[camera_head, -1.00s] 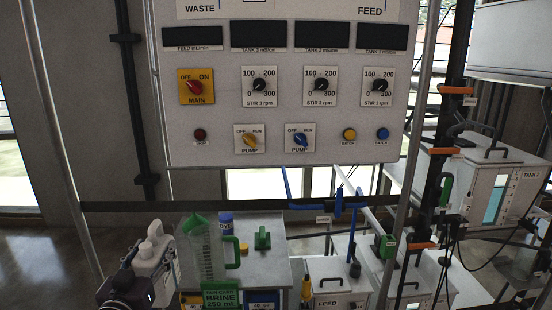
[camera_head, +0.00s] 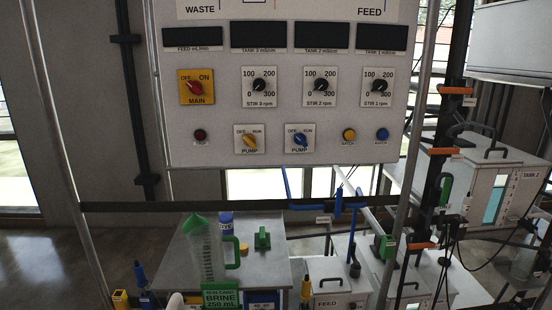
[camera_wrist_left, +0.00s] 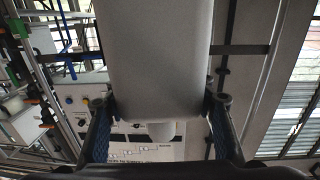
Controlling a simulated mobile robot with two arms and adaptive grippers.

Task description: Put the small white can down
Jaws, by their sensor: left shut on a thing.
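In the left wrist view my left gripper (camera_wrist_left: 163,108) is shut on a pale, smooth, rounded body, which I take to be the small white can (camera_wrist_left: 158,55). It fills the upper middle of that view, between the two fingers. A short pale stub (camera_wrist_left: 161,131) shows at its lower end. Whatever lies behind it is hidden. In the head view neither the can nor the left gripper can be made out; only a small white piece shows at the bottom edge. My right gripper is in neither view.
A grey bench top (camera_head: 267,273) carries a clear jug with green rim and handle (camera_head: 205,250), a blue-capped bottle (camera_head: 226,222) and a green-handled item (camera_head: 262,238). The control panel (camera_head: 290,90) rises behind. Blue and yellow items (camera_head: 142,284) stand lower left.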

